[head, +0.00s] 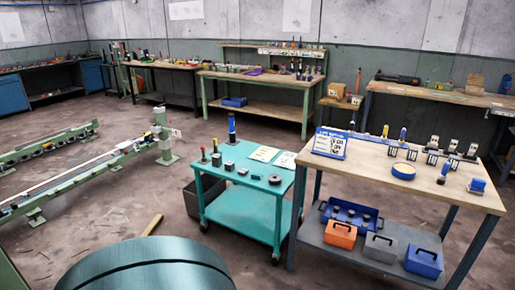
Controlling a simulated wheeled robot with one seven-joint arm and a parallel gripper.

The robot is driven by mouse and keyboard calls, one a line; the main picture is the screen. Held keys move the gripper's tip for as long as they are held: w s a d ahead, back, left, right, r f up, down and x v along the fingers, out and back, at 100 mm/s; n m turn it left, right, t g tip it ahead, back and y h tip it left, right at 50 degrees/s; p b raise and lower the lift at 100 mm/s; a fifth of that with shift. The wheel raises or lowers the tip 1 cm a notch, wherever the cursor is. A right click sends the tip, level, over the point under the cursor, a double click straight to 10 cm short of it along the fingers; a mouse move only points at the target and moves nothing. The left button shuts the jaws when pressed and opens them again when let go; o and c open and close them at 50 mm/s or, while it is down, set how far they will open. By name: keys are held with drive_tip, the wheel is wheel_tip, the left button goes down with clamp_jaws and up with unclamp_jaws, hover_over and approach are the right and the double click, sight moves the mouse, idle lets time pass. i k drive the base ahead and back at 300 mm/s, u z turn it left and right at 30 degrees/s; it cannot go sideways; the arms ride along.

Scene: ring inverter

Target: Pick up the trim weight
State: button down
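I cannot tell for certain which thing is the trim weight. Small dark metal pieces lie on the teal cart (222,186), among them a dark block (229,165) and a round dark piece (275,180). Several dark weight-like pieces also stand at the right of the wooden workbench (372,165), such as a dark piece (452,146). All are too small to identify. My gripper is not in view.
Green rails (90,172) lie at left. A wood piece (152,224) lies on the floor. Open floor is left of the cart.

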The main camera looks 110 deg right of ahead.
sight(455, 160)
drive_tip(key=z, duration=5.25)
